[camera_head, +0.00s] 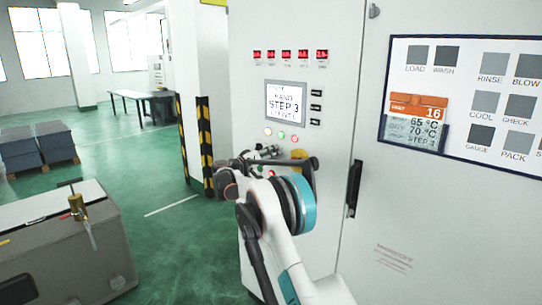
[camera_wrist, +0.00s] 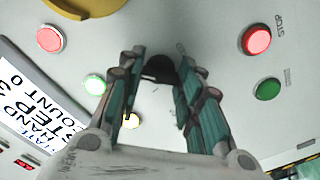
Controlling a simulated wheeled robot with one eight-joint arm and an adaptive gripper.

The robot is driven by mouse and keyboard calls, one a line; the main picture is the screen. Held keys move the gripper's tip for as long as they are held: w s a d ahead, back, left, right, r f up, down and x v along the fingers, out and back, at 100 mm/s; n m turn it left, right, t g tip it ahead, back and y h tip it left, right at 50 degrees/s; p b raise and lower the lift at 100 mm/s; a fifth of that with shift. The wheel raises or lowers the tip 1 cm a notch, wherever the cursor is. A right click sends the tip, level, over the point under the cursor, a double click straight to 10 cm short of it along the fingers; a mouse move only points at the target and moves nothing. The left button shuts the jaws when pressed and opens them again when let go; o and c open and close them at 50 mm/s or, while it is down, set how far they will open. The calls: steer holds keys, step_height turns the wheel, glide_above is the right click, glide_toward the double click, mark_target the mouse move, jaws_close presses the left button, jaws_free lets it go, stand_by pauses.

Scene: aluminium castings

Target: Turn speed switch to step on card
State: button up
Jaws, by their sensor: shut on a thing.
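My gripper (camera_wrist: 158,72) is shut on a small dark knob, the speed switch (camera_wrist: 161,66), on the panel of the pale cabinet. Its two teal-sided fingers lie on either side of the knob, and the knob's pointer cannot be read. In the head view my arm hides the knob. The display (camera_head: 286,97) reads HAND and STEP 3; it also shows at the left of the wrist view (camera_wrist: 40,112), with COUNT 0. The orange and white card (camera_head: 416,118) on the board reads 16, 65 °C, 70 °C and, on its lowest line, STEP 3.
Around the knob are a red button (camera_wrist: 256,40), a green button (camera_wrist: 268,89), several lamps and a yellow part (camera_wrist: 88,8). A black door handle (camera_head: 354,187) stands right of my arm. A striped post (camera_head: 205,145) and a grey case (camera_head: 66,245) are at left.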

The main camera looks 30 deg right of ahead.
steer(key=shift+f, duration=0.1)
steer(key=o, duration=1.1)
steer(key=shift+c, duration=0.2)
steer(key=v, duration=1.2)
